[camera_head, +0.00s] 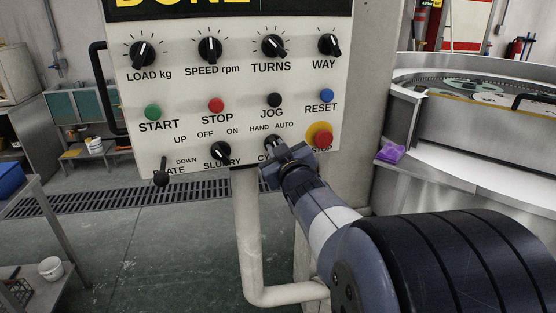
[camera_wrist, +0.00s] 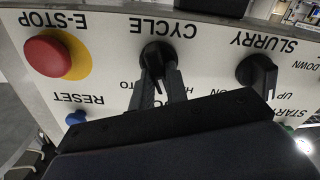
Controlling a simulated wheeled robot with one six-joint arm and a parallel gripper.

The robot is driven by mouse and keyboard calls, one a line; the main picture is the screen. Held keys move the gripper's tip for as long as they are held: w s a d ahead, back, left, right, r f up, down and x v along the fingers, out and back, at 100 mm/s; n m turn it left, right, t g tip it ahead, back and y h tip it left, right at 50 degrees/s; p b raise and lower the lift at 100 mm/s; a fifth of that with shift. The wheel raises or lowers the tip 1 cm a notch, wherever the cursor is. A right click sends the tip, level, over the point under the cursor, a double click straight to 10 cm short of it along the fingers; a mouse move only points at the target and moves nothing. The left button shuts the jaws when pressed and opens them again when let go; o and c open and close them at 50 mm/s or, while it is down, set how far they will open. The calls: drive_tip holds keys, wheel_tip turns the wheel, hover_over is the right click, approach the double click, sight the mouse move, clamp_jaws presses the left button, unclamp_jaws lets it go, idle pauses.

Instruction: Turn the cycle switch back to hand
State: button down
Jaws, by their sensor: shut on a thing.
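The cycle switch (camera_head: 272,143) is a black rotary knob at the bottom of the white control panel, under the HAND and AUTO labels. My gripper (camera_head: 285,155) reaches it from the lower right and covers part of its label. In the wrist view, which shows the panel upside down, the switch (camera_wrist: 157,58) sits between the two fingers of my gripper (camera_wrist: 161,85), which are shut on it. Its bar runs nearly straight down that picture. The fingers hide most of the HAND and AUTO lettering, so I cannot tell its exact setting.
The red E-stop (camera_head: 322,138) on its yellow base is close to the right of my gripper. The slurry knob (camera_head: 219,151) is to the left. The black jog (camera_head: 275,100) and blue reset (camera_head: 326,95) buttons are above. A lapping machine (camera_head: 470,105) stands at right.

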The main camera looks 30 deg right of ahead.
drive_tip(key=shift+n+b, duration=0.4)
drive_tip(key=shift+n, duration=0.5)
drive_tip(key=c, duration=1.4)
unclamp_jaws()
drive_tip(key=s+a+p, duration=0.1)
drive_tip(key=s+a, duration=0.1)
drive_tip(key=s, duration=0.8)
drive_tip(key=shift+s, duration=0.3)
